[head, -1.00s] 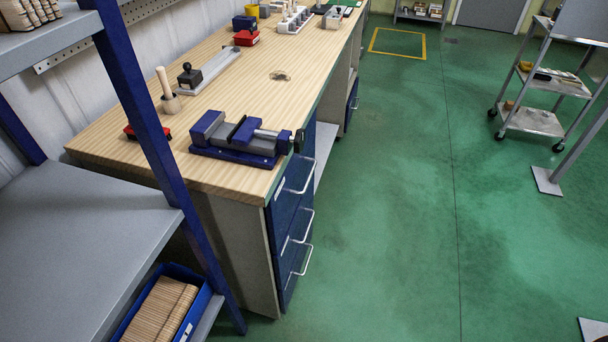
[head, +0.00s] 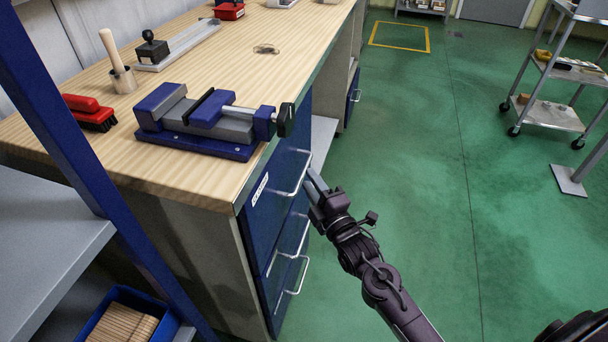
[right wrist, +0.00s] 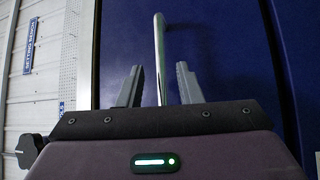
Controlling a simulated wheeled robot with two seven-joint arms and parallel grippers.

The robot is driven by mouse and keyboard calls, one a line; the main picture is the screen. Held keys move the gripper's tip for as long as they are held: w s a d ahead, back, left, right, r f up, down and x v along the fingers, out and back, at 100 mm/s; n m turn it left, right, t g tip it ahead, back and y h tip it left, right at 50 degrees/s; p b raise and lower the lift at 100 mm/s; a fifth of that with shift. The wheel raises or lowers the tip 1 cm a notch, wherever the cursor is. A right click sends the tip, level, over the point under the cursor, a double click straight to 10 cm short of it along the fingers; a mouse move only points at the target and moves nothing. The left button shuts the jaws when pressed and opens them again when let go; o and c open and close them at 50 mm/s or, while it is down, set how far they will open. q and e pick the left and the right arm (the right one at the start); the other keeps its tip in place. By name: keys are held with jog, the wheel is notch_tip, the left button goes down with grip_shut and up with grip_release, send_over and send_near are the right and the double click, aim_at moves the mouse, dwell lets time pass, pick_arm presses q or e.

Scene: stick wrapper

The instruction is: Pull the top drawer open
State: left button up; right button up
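The top drawer (head: 269,193) is the uppermost blue front in the workbench's end and looks closed. Its silver bar handle (head: 299,176) sticks out toward the aisle. My right gripper (head: 314,179) is beside this handle in the head view. In the right wrist view my right gripper (right wrist: 160,88) is open, its two grey fingers apart with the handle (right wrist: 159,60) showing between them. Whether a finger touches the handle cannot be told. My left gripper is not in view.
Lower drawers with handles (head: 302,236) sit below. A blue vise (head: 205,122) stands on the wooden benchtop (head: 240,55) above. A grey shelf rack (head: 45,225) stands close at left. The green floor (head: 420,150) right of the bench is mostly clear; a cart (head: 550,112) stands farther right.

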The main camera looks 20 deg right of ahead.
aim_at(304, 170)
jog(key=shift+x, duration=2.1)
grip_shut()
